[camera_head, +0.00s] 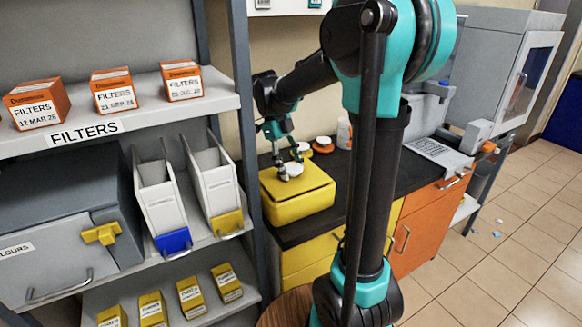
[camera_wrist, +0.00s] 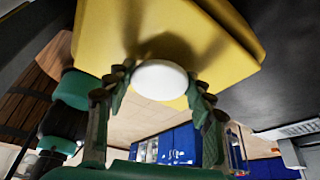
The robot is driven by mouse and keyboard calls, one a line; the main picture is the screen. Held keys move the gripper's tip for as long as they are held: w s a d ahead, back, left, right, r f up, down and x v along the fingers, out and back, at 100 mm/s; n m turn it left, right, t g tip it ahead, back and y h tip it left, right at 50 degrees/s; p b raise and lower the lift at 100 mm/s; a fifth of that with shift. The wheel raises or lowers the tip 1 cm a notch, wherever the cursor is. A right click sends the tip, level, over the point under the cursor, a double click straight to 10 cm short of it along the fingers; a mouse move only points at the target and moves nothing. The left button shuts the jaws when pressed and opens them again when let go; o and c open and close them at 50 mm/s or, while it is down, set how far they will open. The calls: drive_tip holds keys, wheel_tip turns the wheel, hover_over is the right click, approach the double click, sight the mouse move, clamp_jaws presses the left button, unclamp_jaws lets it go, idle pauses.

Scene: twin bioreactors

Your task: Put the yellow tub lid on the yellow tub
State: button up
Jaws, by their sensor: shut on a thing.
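The yellow tub (camera_head: 300,209) stands on the dark counter. The yellow lid (camera_head: 316,180) lies over the tub's top, roughly lined up with it; I cannot tell whether a small gap is left between them. The lid has a round white knob (camera_head: 291,170) on top. My gripper (camera_head: 283,164) reaches from behind and above and is shut on this knob. In the wrist view the white knob (camera_wrist: 160,80) sits between my fingertips, with the yellow lid (camera_wrist: 112,38) beyond it. The tub's inside is hidden.
Behind the tub, small white-topped pieces (camera_head: 323,141), one with an orange base, and a white bottle (camera_head: 344,133) stand on the counter (camera_head: 335,215). A shelf post (camera_head: 245,120) rises close at left. A grey machine (camera_head: 490,60) stands at right.

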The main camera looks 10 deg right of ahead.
drive_tip(key=shift+f, duration=0.1)
drive_tip(key=o, duration=1.3)
drive_tip(key=shift+o, duration=0.2)
drive_tip(key=v, duration=1.2)
drive_tip(key=shift+s+d, duration=0.1)
